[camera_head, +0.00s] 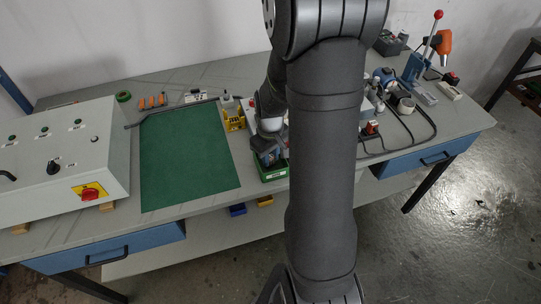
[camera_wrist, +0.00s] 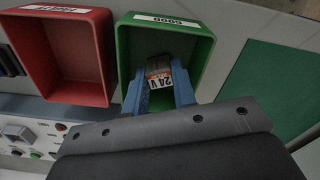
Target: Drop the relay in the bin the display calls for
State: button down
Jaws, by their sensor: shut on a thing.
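My gripper (camera_wrist: 160,88) has blue fingers shut on the relay (camera_wrist: 159,70), a small block with a white and orange label reading 24V. In the wrist view the relay is over or inside the mouth of the green bin (camera_wrist: 197,52), whose label appears to read GOOD upside down. The red bin (camera_wrist: 103,50) stands beside it, with a label too blurred to read surely. In the head view my gripper (camera_head: 268,155) is above the green bin (camera_head: 274,174); the red bin is hidden behind my arm. I cannot make out the display in either view.
A green mat (camera_head: 185,160) lies beside the bins, and a white control box (camera_head: 65,155) stands at the left. A lever press (camera_head: 418,65) and cables occupy the right end of the bench.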

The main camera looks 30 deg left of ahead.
jog(key=c, duration=1.2)
grip_release()
jog(key=shift+f, duration=0.15)
notch_tip(320, 180, up, 12)
jog(key=shift+r, duration=0.2)
jog(key=shift+f, duration=0.1)
notch_tip(320, 180, down, 12)
jog(key=shift+r, duration=0.9)
